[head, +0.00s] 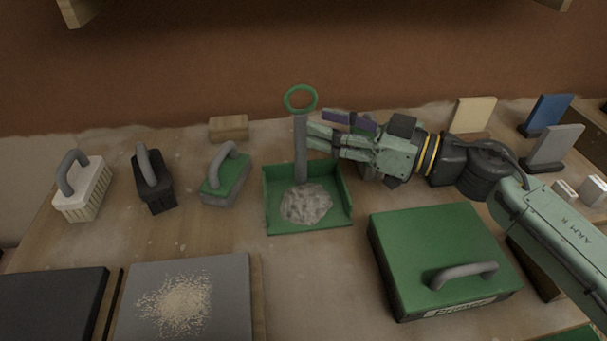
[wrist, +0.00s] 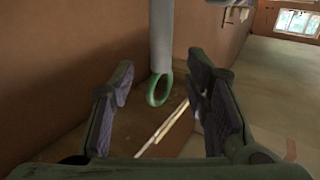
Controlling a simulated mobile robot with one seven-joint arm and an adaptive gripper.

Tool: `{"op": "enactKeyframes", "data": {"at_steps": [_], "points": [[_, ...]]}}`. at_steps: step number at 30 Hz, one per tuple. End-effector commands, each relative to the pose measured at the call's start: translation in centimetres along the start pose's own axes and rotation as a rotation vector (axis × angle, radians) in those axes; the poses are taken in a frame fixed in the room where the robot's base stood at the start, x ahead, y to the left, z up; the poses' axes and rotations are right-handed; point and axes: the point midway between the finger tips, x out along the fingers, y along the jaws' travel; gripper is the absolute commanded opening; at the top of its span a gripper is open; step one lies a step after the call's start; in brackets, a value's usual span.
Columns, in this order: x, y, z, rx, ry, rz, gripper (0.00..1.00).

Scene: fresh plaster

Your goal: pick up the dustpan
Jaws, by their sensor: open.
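The dustpan (head: 342,199) is a green open tray on the table, with a heap of grey debris (head: 306,204) in it. Its grey handle (head: 300,150) stands upright from the back and ends in a green ring (head: 300,98). My gripper (head: 318,126) is open and empty, reaching from the right to the upper handle. In the wrist view, the grey handle (wrist: 161,35) and its ring (wrist: 158,89) appear between the two spread fingers (wrist: 152,88), with no contact visible. How deep the handle sits between them I cannot tell.
A green case (head: 430,245) lies right of the dustpan, below my arm. A green brush (head: 225,184), a black brush (head: 157,195) and a white brush (head: 85,200) stand left. A wooden block (head: 229,128) is behind. Upright panels (head: 472,115) stand at the back right.

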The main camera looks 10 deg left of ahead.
Motion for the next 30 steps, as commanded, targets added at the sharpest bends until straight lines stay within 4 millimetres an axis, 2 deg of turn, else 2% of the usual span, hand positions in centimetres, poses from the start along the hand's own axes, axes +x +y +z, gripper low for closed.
{"op": "enactKeyframes", "data": {"at_steps": [12, 20, 30], "points": [[5.1, -0.3, 0.1, 0.001, 0.002, -0.003, 0.43], [5.4, -0.2, 0.3, -0.001, 0.001, 0.001, 0.43], [5.3, -0.2, 0.3, -0.001, 0.001, 0.000, 0.22]]}}
